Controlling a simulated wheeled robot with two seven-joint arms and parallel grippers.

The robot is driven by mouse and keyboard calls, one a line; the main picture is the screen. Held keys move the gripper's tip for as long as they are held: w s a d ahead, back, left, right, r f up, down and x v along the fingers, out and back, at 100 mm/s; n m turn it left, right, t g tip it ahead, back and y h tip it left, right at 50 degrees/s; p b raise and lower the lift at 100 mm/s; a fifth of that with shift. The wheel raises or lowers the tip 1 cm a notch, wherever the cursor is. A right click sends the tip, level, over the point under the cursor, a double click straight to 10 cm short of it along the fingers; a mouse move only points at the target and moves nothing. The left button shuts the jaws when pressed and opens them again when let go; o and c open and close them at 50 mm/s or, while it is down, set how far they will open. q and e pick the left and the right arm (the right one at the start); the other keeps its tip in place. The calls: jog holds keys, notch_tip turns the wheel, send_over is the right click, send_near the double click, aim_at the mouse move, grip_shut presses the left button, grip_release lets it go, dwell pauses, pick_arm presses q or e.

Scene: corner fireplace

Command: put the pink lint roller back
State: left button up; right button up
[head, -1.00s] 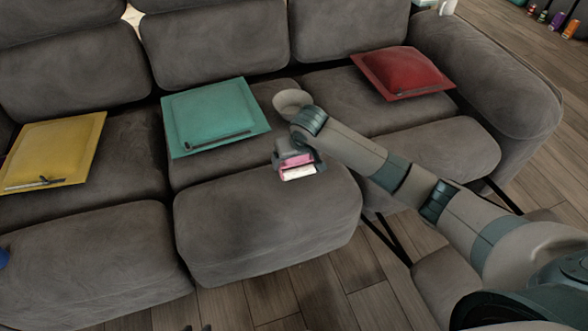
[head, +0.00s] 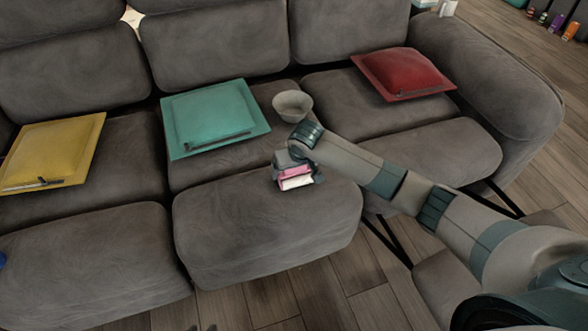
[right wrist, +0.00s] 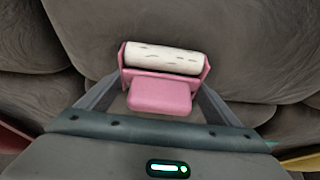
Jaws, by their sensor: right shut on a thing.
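The pink lint roller (head: 295,178), with a white roll, is between the fingers of my right gripper (head: 298,176), over the middle seat of the grey sofa (head: 270,225). In the right wrist view the lint roller's pink body (right wrist: 160,96) sits between the two fingers of my right gripper (right wrist: 163,82), with the white roll facing away from the palm. I cannot tell whether the roller touches the seat.
A beige bowl (head: 293,106) stands on the seat behind my right gripper. A teal cushion (head: 213,112) lies left of it with a dark slim item on it. A yellow cushion (head: 62,150) lies further left, a red cushion (head: 403,72) to the right. The seat's front is clear.

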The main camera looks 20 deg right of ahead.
aim_at(299, 183)
pick_arm(q)
jog(key=shift+a, duration=0.15)
pick_arm(e)
jog(key=shift+f, duration=0.1)
jog(key=o, duration=0.9)
pick_arm(q)
jog(key=shift+w+a+r, duration=0.1)
jog(key=shift+w, duration=0.1)
jog(key=shift+w, duration=0.2)
pick_arm(e)
jog(key=shift+r, duration=0.35)
pick_arm(q)
jog(key=shift+g+y, duration=0.6)
jog(key=shift+g, duration=0.3)
jog(key=s+a+p, duration=0.1)
jog(key=s+a+f+p, duration=0.1)
jog(key=a, duration=0.1)
jog(key=shift+s, duration=0.3)
pick_arm(e)
jog(key=v, duration=1.1)
jog(key=shift+s+r, duration=0.15)
jog(key=shift+r, duration=0.15)
pick_arm(q)
jog(key=shift+w+r, duration=0.15)
jog(key=shift+r, duration=0.1)
pick_arm(e)
jog(key=shift+a+f, duration=0.1)
